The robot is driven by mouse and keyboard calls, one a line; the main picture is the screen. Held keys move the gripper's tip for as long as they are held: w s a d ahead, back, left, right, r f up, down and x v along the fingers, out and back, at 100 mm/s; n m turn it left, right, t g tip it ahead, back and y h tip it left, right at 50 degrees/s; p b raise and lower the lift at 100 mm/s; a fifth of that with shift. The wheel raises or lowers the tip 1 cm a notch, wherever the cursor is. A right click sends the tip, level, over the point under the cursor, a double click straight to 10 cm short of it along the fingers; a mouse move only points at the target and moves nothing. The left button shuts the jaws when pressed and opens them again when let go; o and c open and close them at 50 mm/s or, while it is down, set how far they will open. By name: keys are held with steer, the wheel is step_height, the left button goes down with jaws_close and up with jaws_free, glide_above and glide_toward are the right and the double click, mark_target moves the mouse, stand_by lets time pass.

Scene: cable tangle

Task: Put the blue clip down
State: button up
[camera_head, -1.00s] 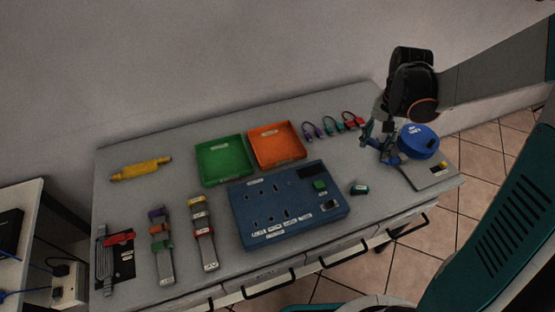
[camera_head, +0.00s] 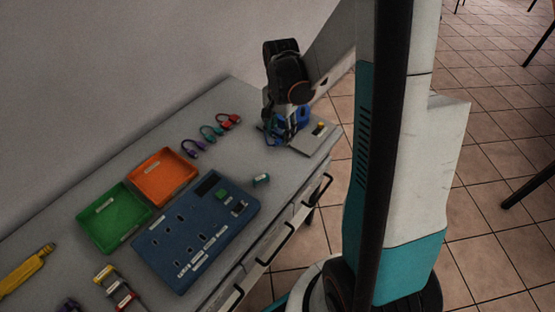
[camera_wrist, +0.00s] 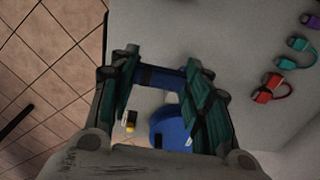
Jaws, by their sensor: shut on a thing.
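My gripper (camera_head: 275,126) is over the far right end of the grey table (camera_head: 228,103). In the wrist view my gripper (camera_wrist: 160,72) has its two teal fingers on either side of the blue clip (camera_wrist: 158,78), shut on it. The clip spans the gap between the fingertips. In the head view only a small bit of blue shows at the fingers, and the clip's outline there is unclear. I cannot tell whether the clip touches the tabletop.
A blue round object (camera_wrist: 170,128) sits beside my gripper on a pale plate (camera_head: 315,140) at the table's right end. Red (camera_head: 229,121), teal (camera_head: 211,132) and purple (camera_head: 192,148) looped cables lie left of it. Orange (camera_head: 163,178) and green (camera_head: 114,217) trays and a blue panel (camera_head: 177,258) stand further left.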

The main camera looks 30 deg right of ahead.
mark_target(280, 164)
step_height(280, 164, down, 12)
steer(key=b, duration=0.3)
steer(key=shift+b, duration=0.3)
steer(key=o, duration=1.1)
step_height(280, 164, up, 12)
steer(key=p, duration=0.4)
steer(key=shift+r, duration=0.1)
